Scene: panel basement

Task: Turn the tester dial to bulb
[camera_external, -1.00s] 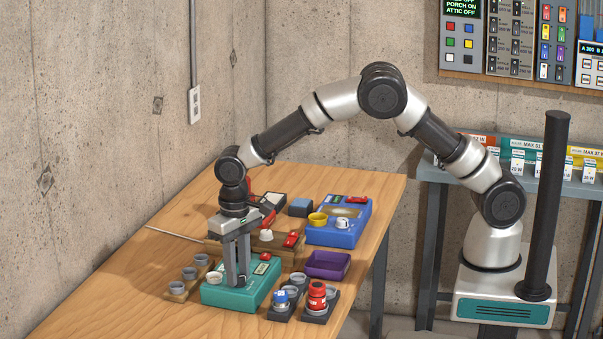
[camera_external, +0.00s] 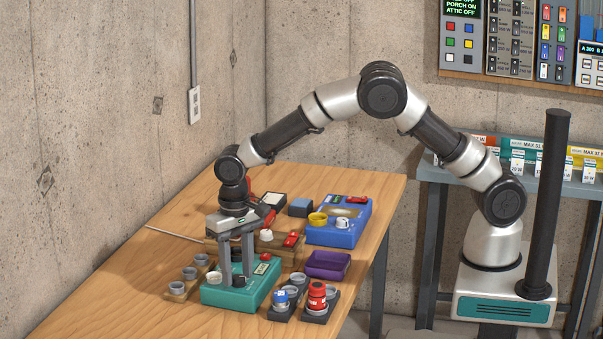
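A teal box (camera_external: 222,297), which looks like the tester, lies near the front of the wooden table. A small dark dial (camera_external: 239,281) shows on its top face. Its pointer and any markings are too small to read, so I cannot tell its setting. My gripper (camera_external: 236,279) points straight down over the box. Its two fingers are spread apart, with the dial between them and a gap visible around it. The fingertips are low, near the box's top; whether they touch it is unclear. A small red part and a label (camera_external: 262,268) show on the box's far right.
A holder with grey cups (camera_external: 188,274) stands left of the box. Blue and red pieces in dark holders (camera_external: 281,301) stand close on the right. A purple tray (camera_external: 328,264) and a blue device (camera_external: 345,235) lie farther back. The table's left front is clear.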

